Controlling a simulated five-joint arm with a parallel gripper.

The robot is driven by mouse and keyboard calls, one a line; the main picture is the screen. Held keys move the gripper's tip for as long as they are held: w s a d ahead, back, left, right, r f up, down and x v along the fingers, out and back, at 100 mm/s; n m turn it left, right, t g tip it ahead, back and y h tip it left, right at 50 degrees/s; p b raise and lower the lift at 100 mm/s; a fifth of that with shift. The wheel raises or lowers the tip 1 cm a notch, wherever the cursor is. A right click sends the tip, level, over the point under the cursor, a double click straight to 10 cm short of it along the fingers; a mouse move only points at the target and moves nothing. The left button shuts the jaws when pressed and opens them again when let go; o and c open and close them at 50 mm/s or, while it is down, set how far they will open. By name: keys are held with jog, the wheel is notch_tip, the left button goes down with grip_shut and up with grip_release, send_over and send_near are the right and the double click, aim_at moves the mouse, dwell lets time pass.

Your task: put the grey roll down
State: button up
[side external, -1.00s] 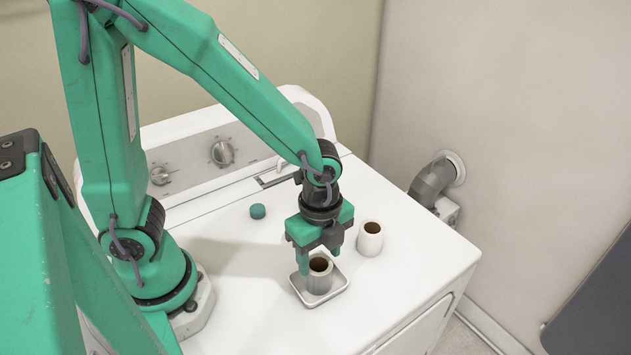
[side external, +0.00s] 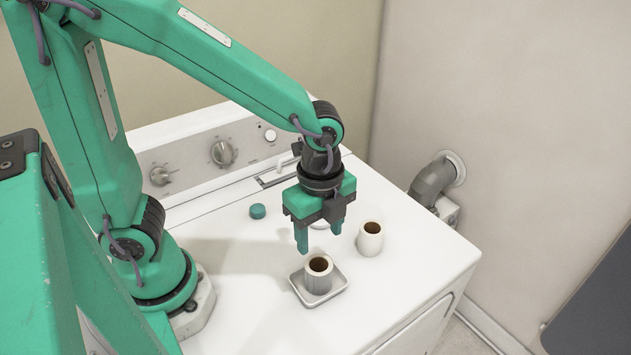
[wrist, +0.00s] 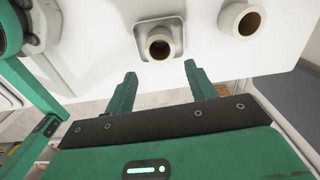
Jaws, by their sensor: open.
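A white roll (side external: 370,240) stands upright to the right of my gripper. A small teal cap (side external: 258,211) lies to the left. A control panel with knobs (side external: 223,153) rises at the back.

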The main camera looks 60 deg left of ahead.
jog(key=shift+a+r, duration=0.1)
jog(key=s+a+r+n+t, duration=0.4)
jog(key=a+r+n, duration=0.7)
jog(key=n, duration=0.6)
jog(key=shift+a+t, duration=0.55)
jog(key=shift+t, duration=0.25)
